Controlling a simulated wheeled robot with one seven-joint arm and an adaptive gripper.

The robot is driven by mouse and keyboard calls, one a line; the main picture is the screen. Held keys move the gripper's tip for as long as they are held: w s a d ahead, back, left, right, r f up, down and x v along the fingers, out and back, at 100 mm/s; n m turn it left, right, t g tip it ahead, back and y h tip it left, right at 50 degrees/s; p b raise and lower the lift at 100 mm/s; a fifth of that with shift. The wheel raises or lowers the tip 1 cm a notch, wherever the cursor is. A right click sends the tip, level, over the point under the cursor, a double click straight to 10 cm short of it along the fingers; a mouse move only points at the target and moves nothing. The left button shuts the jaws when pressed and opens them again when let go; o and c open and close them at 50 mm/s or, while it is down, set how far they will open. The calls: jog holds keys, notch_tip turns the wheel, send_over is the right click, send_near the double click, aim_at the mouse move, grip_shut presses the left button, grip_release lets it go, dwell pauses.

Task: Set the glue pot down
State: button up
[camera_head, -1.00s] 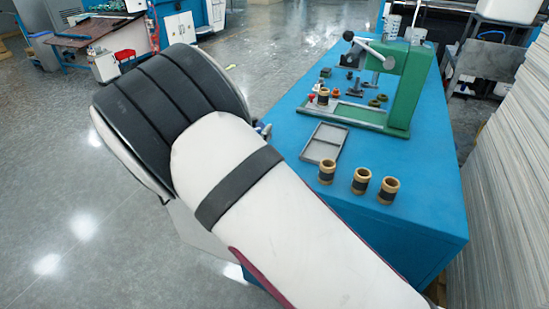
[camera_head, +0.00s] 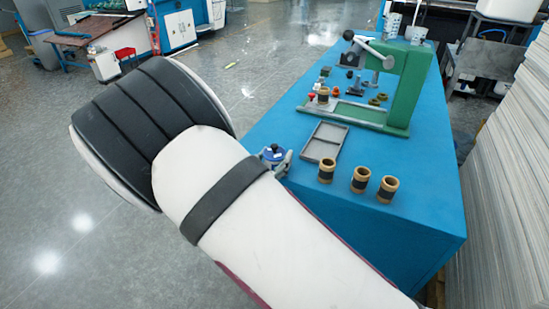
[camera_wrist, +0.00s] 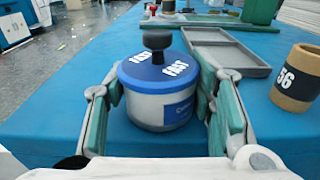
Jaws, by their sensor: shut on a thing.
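The glue pot is a round light-grey pot with a blue lid and a black knob; in the wrist view the glue pot (camera_wrist: 160,105) is upright between the two fingers of my gripper (camera_wrist: 165,118). My gripper is shut on its sides. In the head view the glue pot (camera_head: 273,153) shows at the left edge of the blue table (camera_head: 330,225), with my gripper (camera_head: 277,160) around it, partly hidden by my arm. I cannot tell whether its base touches the table.
A grey divided tray (camera_head: 324,142) lies just beyond the pot. Several brown rolls stand on the table, including one (camera_head: 326,170) near the tray and one (camera_wrist: 297,78) right of my gripper. A green press (camera_head: 408,90) stands farther back.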

jog(key=o, duration=1.6)
jog(key=shift+f, duration=0.1)
jog(key=shift+s, duration=0.15)
jog(key=v, duration=1.1)
jog(key=shift+s+a, duration=0.1)
jog(key=shift+s, duration=0.25)
